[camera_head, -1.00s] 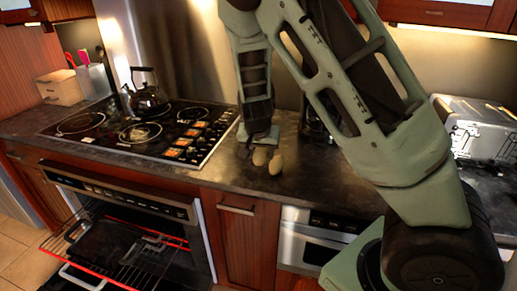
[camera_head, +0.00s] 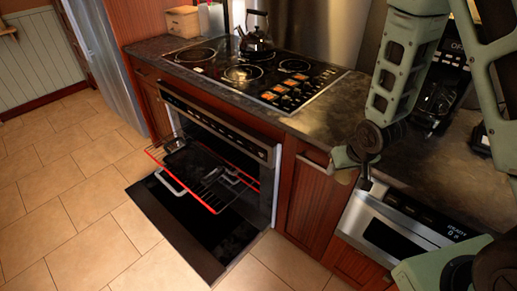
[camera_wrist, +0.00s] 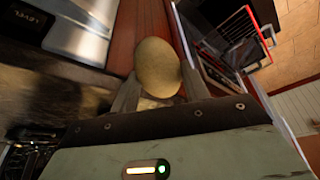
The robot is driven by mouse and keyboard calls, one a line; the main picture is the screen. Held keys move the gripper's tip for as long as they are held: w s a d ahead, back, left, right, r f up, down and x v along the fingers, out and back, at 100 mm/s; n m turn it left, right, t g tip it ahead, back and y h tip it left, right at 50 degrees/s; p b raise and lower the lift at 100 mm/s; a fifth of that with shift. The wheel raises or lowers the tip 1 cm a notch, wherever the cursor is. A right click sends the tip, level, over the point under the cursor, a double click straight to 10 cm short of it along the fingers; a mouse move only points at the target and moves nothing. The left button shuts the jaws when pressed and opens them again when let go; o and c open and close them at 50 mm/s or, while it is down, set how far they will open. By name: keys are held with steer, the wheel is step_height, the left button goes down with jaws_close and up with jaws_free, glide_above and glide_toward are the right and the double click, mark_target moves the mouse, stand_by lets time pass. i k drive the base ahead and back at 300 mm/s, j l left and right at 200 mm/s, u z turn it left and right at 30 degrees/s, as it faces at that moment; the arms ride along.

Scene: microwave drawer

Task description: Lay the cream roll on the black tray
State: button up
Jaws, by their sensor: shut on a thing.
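The cream roll (camera_wrist: 157,67) is a smooth beige oval between the fingers of my gripper (camera_wrist: 152,88) in the wrist view. In the head view my gripper (camera_head: 357,172) is in the air in front of the counter's front edge, with the roll (camera_head: 345,176) partly showing below it. The black tray (camera_head: 190,157) lies on the pulled-out, red-edged rack of the open oven. It is left of my gripper and lower, well apart from the roll. The rack shows at the upper right of the wrist view.
The oven door (camera_head: 185,225) is folded down below the rack (camera_head: 215,207). A wooden cabinet front (camera_head: 310,200) and a steel microwave drawer (camera_head: 395,232) stand right of the oven. A kettle (camera_head: 257,36) stands on the cooktop (camera_head: 262,76). The tiled floor at left is clear.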

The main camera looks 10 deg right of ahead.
mark_target(187, 157)
steer(key=k+z, duration=0.15)
steer(key=k, duration=0.45)
steer(key=k+l+z, duration=0.1)
steer(key=k, duration=0.5)
steer(key=i+j+z, duration=0.1)
steer(key=z, duration=0.4)
steer(key=j+z, duration=0.1)
steer(key=z, duration=0.35)
steer(key=j+z, duration=0.15)
steer(key=z, duration=0.35)
steer(key=j, duration=7.05)
steer(key=i+z, duration=0.05)
steer(key=i, duration=0.1)
